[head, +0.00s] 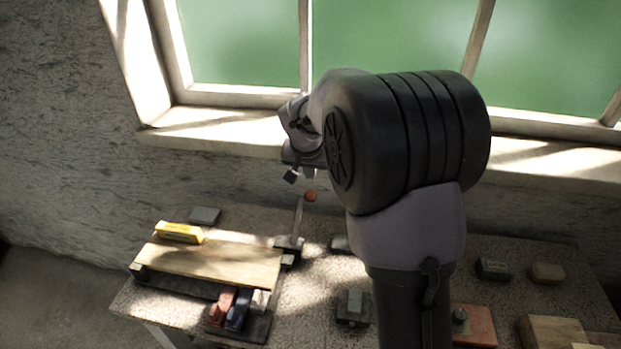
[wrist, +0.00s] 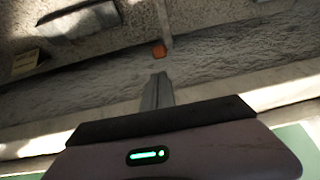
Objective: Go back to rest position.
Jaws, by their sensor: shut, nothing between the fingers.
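My gripper (head: 300,176) is raised above the back of the table, in front of the window sill, and is empty. In the wrist view its fingers (wrist: 158,90) are together. A small orange ball (head: 310,196) sits at the top of a thin upright post (head: 298,222), just below and to the right of my gripper in the head view. The orange ball also shows in the wrist view (wrist: 159,50), just beyond my fingertips; I cannot tell the exact gap. My arm hides the middle of the table.
The speckled table (head: 300,318) holds a wooden board (head: 215,262) with a yellow block (head: 180,232), red (head: 221,306) and blue (head: 238,309) pieces, a grey block (head: 205,215), and several blocks at right. The window sill (head: 215,133) runs behind.

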